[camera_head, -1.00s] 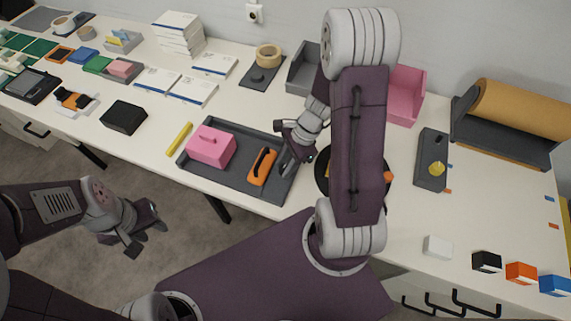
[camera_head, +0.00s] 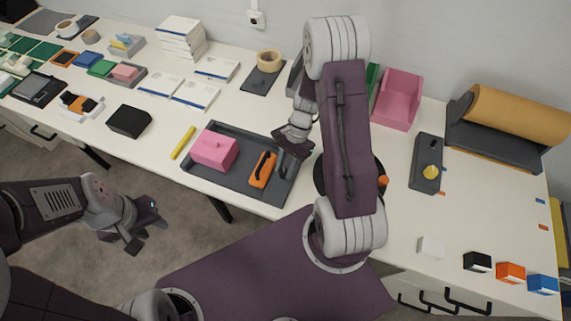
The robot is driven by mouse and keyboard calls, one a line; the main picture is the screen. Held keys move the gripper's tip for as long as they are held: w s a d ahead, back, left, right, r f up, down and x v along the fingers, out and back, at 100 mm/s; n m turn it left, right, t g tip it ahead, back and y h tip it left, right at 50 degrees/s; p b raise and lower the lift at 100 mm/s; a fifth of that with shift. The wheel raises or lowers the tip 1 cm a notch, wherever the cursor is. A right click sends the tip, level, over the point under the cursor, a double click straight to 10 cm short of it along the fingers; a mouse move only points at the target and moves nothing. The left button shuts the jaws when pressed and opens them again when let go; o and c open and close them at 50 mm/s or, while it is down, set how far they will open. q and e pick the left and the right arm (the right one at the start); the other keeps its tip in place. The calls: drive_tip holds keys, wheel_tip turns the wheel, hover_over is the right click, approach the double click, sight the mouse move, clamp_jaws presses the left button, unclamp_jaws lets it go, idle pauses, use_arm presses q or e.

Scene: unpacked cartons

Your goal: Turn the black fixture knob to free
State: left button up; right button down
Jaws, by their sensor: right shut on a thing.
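I cannot clearly pick out the black fixture knob. A round black base (camera_head: 321,174) is mostly hidden behind my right arm, with a small orange part (camera_head: 383,181) at its right edge. A dark fixture plate (camera_head: 424,180) with a yellow round piece (camera_head: 431,172) lies further right. My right gripper (camera_head: 290,150) is over the back right corner of the grey tray (camera_head: 225,185). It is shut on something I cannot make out. My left gripper (camera_head: 146,229) is open and empty, out in front of the table's edge.
The tray holds a pink box (camera_head: 214,151) and an orange-handled tool (camera_head: 262,170). A yellow bar (camera_head: 183,142) and a black box (camera_head: 129,121) lie left of it. A pink bin (camera_head: 398,98) and a brown roll (camera_head: 515,118) stand behind.

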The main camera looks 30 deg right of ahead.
drive_tip(key=n+g+p, duration=0.1)
drive_tip(key=n, duration=0.1)
drive_tip(key=n+h+p, duration=0.1)
drive_tip(key=n, duration=0.2)
drive_tip(key=shift+w+a+r+n+g+p, duration=0.15)
drive_tip(key=shift+n+g+p, duration=0.15)
drive_tip(key=shift+g, duration=0.1)
drive_tip(key=n+h+p, duration=0.1)
drive_tip(key=n, duration=0.2)
drive_tip(key=shift+a+g+h, duration=0.1)
drive_tip(key=shift+g+h, duration=0.2)
drive_tip(key=shift+n+h+p, duration=0.45)
drive_tip(key=shift+n+h, duration=0.15)
drive_tip(key=shift+n, duration=1.2)
drive_tip(key=c, duration=1.1)
unclamp_jaws()
